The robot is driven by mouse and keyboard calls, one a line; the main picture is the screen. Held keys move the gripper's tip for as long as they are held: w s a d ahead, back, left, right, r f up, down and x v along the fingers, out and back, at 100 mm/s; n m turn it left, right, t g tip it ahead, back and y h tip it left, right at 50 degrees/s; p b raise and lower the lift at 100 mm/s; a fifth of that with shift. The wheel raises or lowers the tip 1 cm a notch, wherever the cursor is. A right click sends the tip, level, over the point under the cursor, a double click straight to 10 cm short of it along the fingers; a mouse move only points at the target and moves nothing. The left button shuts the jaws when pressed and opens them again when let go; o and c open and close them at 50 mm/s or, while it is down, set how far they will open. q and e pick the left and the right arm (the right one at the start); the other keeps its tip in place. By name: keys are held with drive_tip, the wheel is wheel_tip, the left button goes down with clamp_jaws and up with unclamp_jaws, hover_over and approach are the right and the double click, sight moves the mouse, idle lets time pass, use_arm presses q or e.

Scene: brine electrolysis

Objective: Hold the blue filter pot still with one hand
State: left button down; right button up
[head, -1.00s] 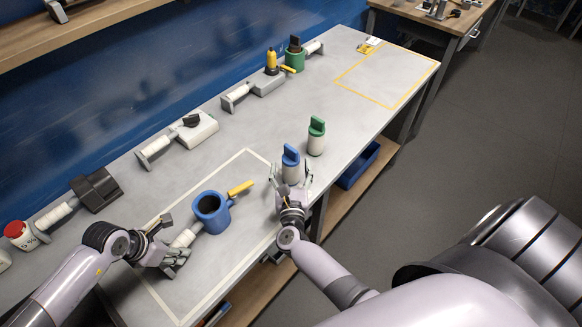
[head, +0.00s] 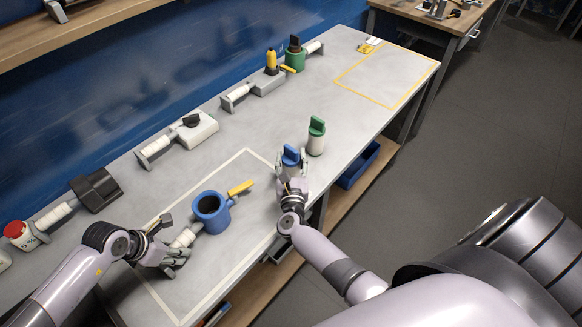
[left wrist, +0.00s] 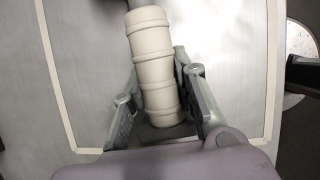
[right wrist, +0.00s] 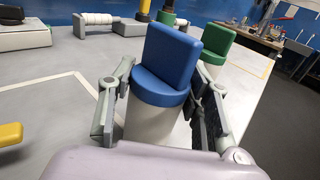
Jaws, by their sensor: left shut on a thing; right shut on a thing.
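The blue filter pot (head: 211,214) stands upright inside the white taped outline, with a dark opening, a yellow tab (head: 240,188) and a white ribbed handle (head: 184,238). My left gripper (head: 172,252) is shut on that handle, which lies between its fingers in the left wrist view (left wrist: 155,75). My right gripper (head: 291,170) is shut around a white bottle with a blue cap (head: 291,155), at the table's front edge. The right wrist view shows the blue cap (right wrist: 168,62) between the fingers; the bottle's lower part is hidden.
A green-capped white bottle (head: 316,136) stands just beyond the blue-capped one. Several devices with white ribbed handles line the wall side, including a white box (head: 197,130) and a dark block (head: 96,190). The yellow outlined area (head: 385,75) is mostly clear.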

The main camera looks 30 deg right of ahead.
sight(291, 148)
drive_tip(key=c, duration=0.6)
wheel_tip(291, 148, up, 9)
drive_tip(key=shift+r, duration=0.1)
drive_tip(key=w+a+r+n+t+y, duration=0.2)
drive_tip(key=a+r+n+y, duration=0.35)
drive_tip(key=a, duration=0.85)
drive_tip(key=s+a+y, duration=0.1)
drive_tip(key=a+y, duration=0.1)
drive_tip(key=a, duration=0.2)
drive_tip(key=s+a+r+n+y, duration=0.1)
drive_tip(key=a+y, duration=0.1)
drive_tip(key=a, duration=0.2)
drive_tip(key=s+a+r+n+y, duration=0.1)
drive_tip(key=a+y, duration=0.1)
drive_tip(key=a, duration=0.2)
drive_tip(key=shift+s+a, duration=0.2)
